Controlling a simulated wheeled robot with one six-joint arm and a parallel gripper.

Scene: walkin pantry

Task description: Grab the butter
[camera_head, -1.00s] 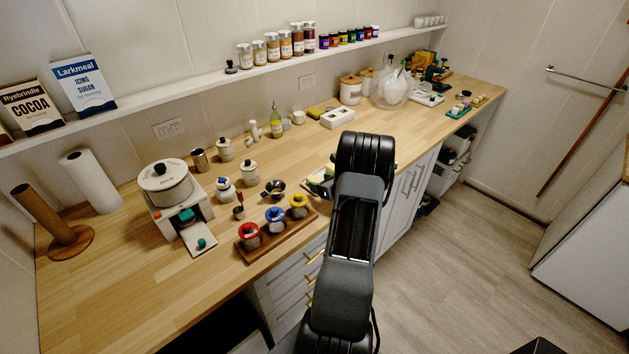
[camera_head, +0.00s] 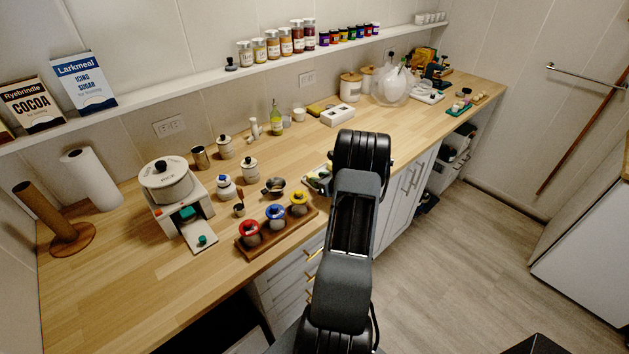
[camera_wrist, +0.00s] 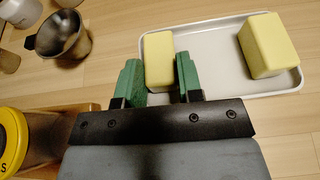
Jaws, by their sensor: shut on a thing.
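In the wrist view, my gripper (camera_wrist: 158,80) has its green fingers on both sides of a pale yellow butter block (camera_wrist: 159,58), shut on it. The held block is at the left end of a white tray (camera_wrist: 208,62). I cannot tell whether it still touches the tray. A second, larger yellow block (camera_wrist: 267,45) sits at the tray's right end. In the head view, my arm hides the gripper and most of the tray (camera_head: 318,180).
A metal cup (camera_wrist: 62,36) stands left of the tray. A yellow-rimmed jar (camera_wrist: 14,140) is close at lower left, in a wooden rack (camera_head: 275,235) with red- and blue-rimmed jars. A white cooker (camera_head: 168,186) stands farther left on the counter.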

